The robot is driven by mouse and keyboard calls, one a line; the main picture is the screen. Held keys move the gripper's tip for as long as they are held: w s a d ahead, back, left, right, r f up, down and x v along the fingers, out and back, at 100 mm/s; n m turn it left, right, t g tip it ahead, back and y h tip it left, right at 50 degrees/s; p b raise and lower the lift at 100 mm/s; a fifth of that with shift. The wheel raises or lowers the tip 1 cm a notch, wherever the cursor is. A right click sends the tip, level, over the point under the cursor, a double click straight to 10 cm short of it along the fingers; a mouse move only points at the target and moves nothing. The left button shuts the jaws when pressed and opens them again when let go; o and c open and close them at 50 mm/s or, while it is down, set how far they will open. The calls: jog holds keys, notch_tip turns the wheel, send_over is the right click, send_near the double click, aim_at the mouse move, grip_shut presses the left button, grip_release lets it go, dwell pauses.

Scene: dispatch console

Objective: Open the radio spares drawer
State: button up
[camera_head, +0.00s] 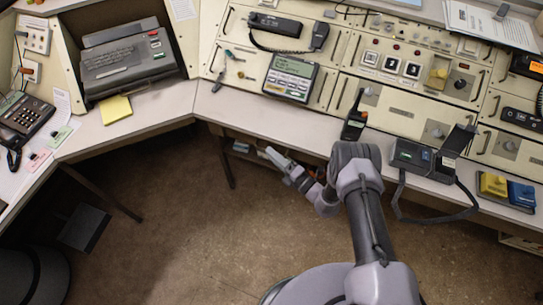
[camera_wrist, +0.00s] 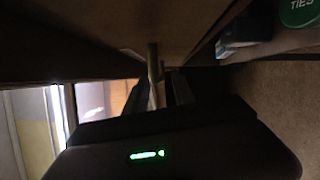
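Under the desk edge in the head view, the radio spares drawer stands partly open, with small items showing in it. In the wrist view its dark brown front panel (camera_wrist: 95,22) fills the top, and a metal bar handle (camera_wrist: 153,62) stands out from it. My gripper (camera_head: 268,153) reaches in low under the desk. In the wrist view the fingers of my gripper (camera_wrist: 158,92) are on both sides of the handle and look closed on it; the contact is dim. The drawer's label is not readable in either view.
Inside the drawer are a green round lid marked TIES (camera_wrist: 300,12) and a blue box (camera_wrist: 240,40). The desk top (camera_head: 270,118) overhangs the drawer. A desk leg (camera_head: 222,160) stands left of my gripper.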

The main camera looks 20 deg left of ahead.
jog(key=shift+w+a, duration=0.2)
jog(key=shift+a, duration=0.2)
